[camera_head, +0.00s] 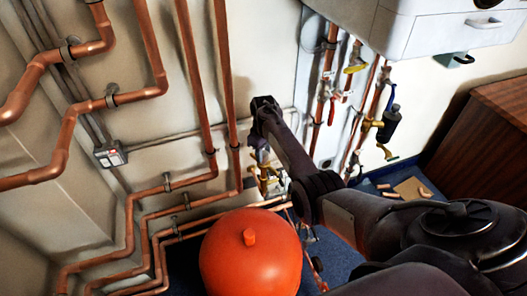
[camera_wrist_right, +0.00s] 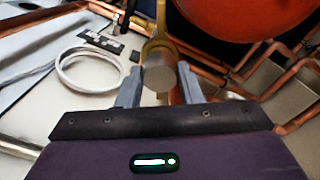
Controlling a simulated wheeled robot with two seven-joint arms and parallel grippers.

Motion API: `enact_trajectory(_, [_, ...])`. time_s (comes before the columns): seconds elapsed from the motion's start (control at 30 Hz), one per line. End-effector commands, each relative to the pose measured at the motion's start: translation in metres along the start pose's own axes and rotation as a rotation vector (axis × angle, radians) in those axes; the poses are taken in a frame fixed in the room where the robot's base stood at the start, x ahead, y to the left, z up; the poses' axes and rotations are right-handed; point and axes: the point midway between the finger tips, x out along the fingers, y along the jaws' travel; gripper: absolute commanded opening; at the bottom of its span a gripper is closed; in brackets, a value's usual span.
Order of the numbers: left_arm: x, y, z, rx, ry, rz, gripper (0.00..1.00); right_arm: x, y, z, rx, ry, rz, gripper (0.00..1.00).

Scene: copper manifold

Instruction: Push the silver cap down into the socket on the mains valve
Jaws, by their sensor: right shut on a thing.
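The silver cap (camera_wrist_right: 158,74) shows in the right wrist view, between the two grey fingers of my right gripper (camera_wrist_right: 158,86). The fingers are shut on its sides. Brass valve parts (camera_wrist_right: 155,47) lie right behind the cap in that view. I cannot tell whether the cap is seated in the socket, as the socket is hidden. In the head view my right gripper (camera_head: 262,150) is at the brass valve fittings (camera_head: 265,178) by the wall, and the cap cannot be made out there. My left gripper is not in view.
A large orange-red tank (camera_head: 250,262) stands just below the valve. Copper pipes (camera_head: 190,75) run along the wall around it. A white boiler (camera_head: 440,25) hangs at upper right, with pipes and valves beneath. A wooden cabinet (camera_head: 485,140) stands at right. A white cable loop (camera_wrist_right: 88,72) lies left of the gripper.

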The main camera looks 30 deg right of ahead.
Motion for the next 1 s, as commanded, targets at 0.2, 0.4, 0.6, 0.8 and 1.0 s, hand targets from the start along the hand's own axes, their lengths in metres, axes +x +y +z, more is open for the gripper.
enact_trajectory(0.2, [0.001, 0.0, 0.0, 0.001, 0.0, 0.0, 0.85, 0.0, 0.0, 0.0, 0.0, 0.0, 0.0, 0.1])
enact_trajectory(0.4, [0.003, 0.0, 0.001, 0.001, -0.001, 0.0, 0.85, 0.004, 0.0, 0.0, 0.0, 0.0, 0.0, 0.1])
enact_trajectory(0.6, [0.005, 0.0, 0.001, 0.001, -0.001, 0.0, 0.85, 0.008, 0.0, 0.0, 0.001, 0.0, 0.0, 0.1])
enact_trajectory(0.8, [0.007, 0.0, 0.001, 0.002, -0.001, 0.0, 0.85, 0.011, 0.0, 0.0, 0.0, 0.001, 0.0, 0.1])
enact_trajectory(1.0, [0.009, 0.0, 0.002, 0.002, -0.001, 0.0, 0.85, 0.015, 0.0, 0.0, 0.0, 0.001, 0.001, 0.1])
